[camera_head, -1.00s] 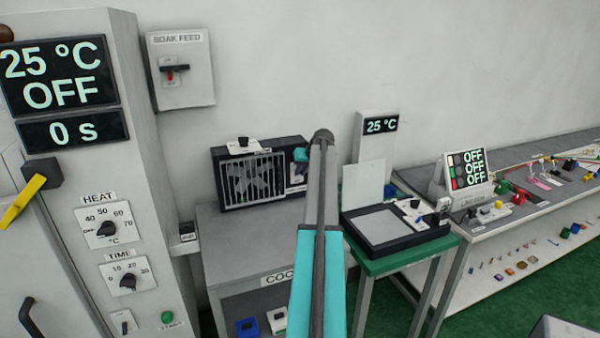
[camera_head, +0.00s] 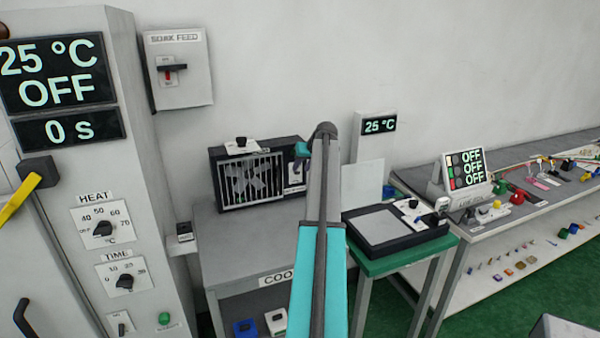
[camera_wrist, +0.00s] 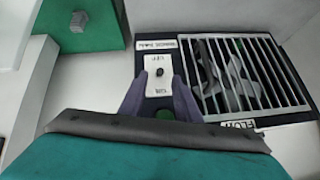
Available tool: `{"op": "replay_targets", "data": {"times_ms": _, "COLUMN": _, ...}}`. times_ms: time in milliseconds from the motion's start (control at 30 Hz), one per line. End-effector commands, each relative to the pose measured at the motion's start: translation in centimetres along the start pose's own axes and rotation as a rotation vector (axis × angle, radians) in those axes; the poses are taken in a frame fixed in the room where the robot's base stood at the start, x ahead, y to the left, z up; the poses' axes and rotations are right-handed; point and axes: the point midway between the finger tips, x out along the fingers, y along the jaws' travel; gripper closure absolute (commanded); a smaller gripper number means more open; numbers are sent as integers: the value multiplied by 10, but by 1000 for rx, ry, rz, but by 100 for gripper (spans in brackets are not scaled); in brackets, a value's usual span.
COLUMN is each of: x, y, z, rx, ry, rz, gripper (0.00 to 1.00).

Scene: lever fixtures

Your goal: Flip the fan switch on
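The fan (camera_head: 252,180) is a dark box with a pale grille, standing on the grey bench; it also shows in the wrist view (camera_wrist: 240,75). Its switch (camera_wrist: 159,72) is a small dark knob on a white plate beside the grille, with tiny lettering at both ends of the plate. My gripper (camera_wrist: 158,92) has its two purple-grey fingers spread apart, one on each side of the plate's lower part. It looks empty, and I cannot tell whether it touches the plate. A green round part (camera_wrist: 165,115) shows between the fingers. In the head view my arm hides most of the gripper.
A white plate with a dark knob (camera_head: 242,146) sits on top of the fan. An oven panel (camera_head: 105,230) stands at left, and a SOAK FEED box (camera_head: 178,68) hangs on the wall. A dark flat device (camera_head: 390,230) stands on a green table to the right.

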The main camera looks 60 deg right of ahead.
Motion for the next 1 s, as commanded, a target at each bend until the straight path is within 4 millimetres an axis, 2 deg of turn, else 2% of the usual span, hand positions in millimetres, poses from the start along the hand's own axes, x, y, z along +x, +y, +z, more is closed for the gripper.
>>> {"op": "replay_targets", "data": {"times_ms": 500, "x": -77, "y": -1, "z": 0, "rx": 0, "ry": 2, "rz": -1, "gripper": 70}}
{"op": "replay_targets", "data": {"times_ms": 700, "x": -94, "y": -1, "z": 0, "rx": 0, "ry": 1, "rz": -1, "gripper": 70}}
{"op": "replay_targets", "data": {"times_ms": 1000, "x": -98, "y": -1, "z": -1, "rx": 0, "ry": 1, "rz": -2, "gripper": 70}}
